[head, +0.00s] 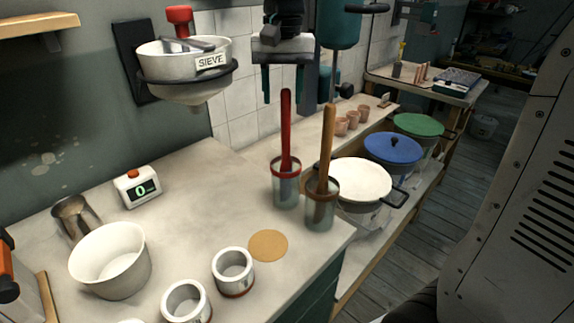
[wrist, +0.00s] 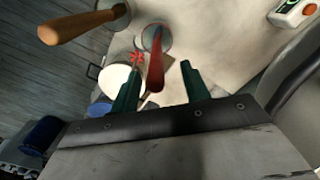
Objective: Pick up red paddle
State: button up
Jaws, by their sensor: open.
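The red paddle (head: 286,135) stands handle up in a clear red-rimmed jar (head: 287,194) on the counter. Its top end is near my gripper (head: 282,98), which is open, empty and pointing down over it. In the wrist view the red handle (wrist: 155,68) rises toward the camera between the two green fingers of my gripper (wrist: 160,65), apart from both. The handle's end looks closer to the left finger. The paddle's lower end is seen dimly through the jar.
A wooden-handled paddle (head: 326,145) stands in a jar (head: 321,215) close at the right. A white-lidded pot (head: 360,180) is beyond it. The sieve (head: 184,75) hangs on the wall at the left. The counter left of the jars is clear up to the timer (head: 137,188).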

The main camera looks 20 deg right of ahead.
jog(key=f, duration=0.5)
jog(key=shift+w+d+f, duration=0.1)
jog(key=shift+d+f, duration=0.1)
jog(key=shift+d, duration=0.15)
grip_shut()
jog(key=shift+r, duration=0.15)
